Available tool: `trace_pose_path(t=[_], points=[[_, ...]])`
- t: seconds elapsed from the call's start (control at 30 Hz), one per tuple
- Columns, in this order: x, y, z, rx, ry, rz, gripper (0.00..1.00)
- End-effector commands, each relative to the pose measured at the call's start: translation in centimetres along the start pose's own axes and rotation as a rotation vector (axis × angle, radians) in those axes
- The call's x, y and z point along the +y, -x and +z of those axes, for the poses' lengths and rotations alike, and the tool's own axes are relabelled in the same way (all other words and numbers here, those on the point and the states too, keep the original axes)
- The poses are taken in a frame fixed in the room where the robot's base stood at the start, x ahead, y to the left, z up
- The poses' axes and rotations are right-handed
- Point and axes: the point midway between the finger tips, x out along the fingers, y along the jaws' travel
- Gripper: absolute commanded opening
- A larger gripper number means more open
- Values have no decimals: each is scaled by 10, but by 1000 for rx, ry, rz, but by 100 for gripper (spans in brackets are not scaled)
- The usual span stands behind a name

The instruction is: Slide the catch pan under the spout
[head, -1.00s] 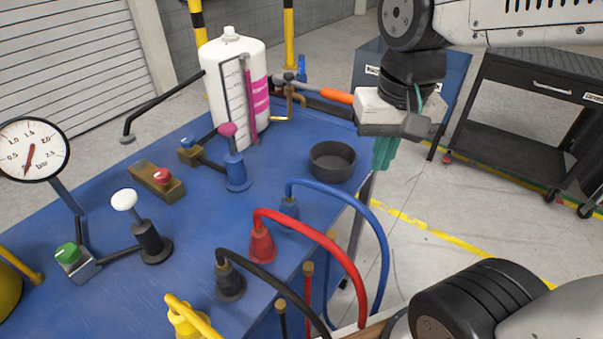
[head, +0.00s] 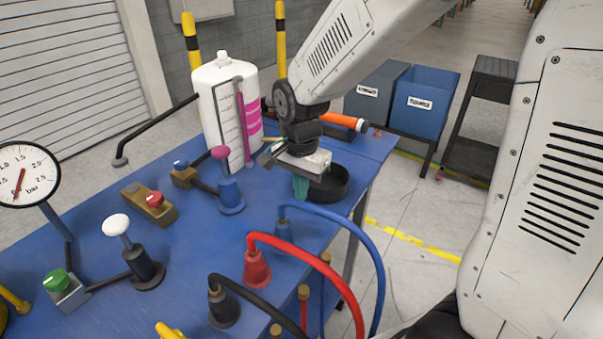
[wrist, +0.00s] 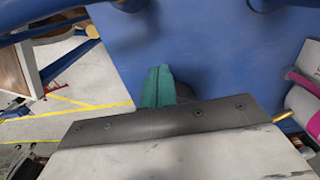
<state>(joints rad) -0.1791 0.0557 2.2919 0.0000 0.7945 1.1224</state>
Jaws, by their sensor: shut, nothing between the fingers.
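The catch pan (head: 335,188) is a dark, round, shallow pan on the blue bench near its right edge. My gripper (head: 300,190) points down at the pan's left side in the head view, its teal fingers together and empty. The wrist view shows the closed teal fingers (wrist: 157,88) over the blue top; a dark patch beside them may be part of the pan. I cannot tell whether they touch it. The white tank (head: 213,110) with a magenta strip stands behind. My arm hides most of the brass spout; the orange handle (head: 340,120) shows.
Blue (head: 283,222), red (head: 257,268) and black (head: 223,305) hose plugs stand in front of the pan, with hoses looping off the right edge. A magenta-knobbed valve (head: 230,190) stands to the left. Bare blue bench lies between this valve and the pan.

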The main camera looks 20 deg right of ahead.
Motion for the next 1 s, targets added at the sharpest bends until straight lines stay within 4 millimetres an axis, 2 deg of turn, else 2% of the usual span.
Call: trace_pose_path(t=[0.1, 0.2, 0.33, 0.5, 1.0], points=[[1, -28, 0, -3, 0, 6, 0], [0, -41, -6, 0, -3, 0, 0], [0, -39, -26, 0, -5, -1, 0], [0, -39, -38, 0, -1, 0, 0], [-5, -38, -40, 1, 14, -1, 0]])
